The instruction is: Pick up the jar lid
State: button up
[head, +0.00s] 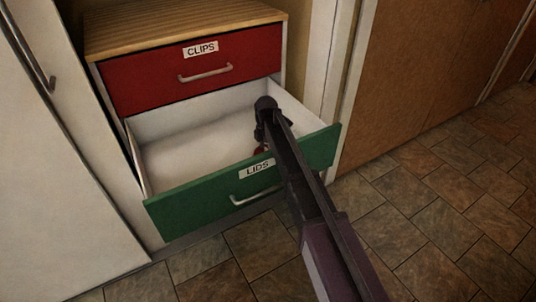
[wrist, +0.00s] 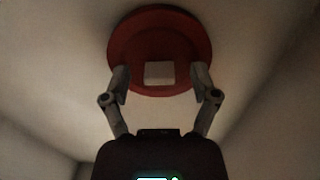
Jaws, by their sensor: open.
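The jar lid (wrist: 160,35) is a red disc with a raised round rim and a pale square block (wrist: 159,73) on it. It lies on the white floor of the open green drawer marked LIDS. In the head view only a small red bit of the lid (head: 258,150) shows; my arm and gripper hide the rest. My gripper (wrist: 160,80) is open and points down inside the drawer. Its two fingers stand on either side of the pale block, apart from it in the picture. I cannot tell how far above the lid the fingertips are.
The green drawer (head: 191,208) is pulled out, and its walls surround my gripper. The rest of its floor looks bare. A shut red drawer (head: 150,80) marked CLIPS is above it. A white cabinet door (head: 60,190) stands at left; tiled floor (head: 440,215) is clear at right.

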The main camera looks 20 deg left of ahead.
jog(key=c, duration=0.9)
jog(key=shift+c, duration=0.2)
jog(key=shift+r, duration=0.1)
notch_tip(320, 180, up, 10)
jog(key=p, duration=1)
dwell(0.3)
notch_tip(320, 180, up, 45)
jog(key=p, duration=4.5)
send_over(266, 148)
jog(key=shift+d, duration=0.1)
jog(key=shift+s, duration=0.2)
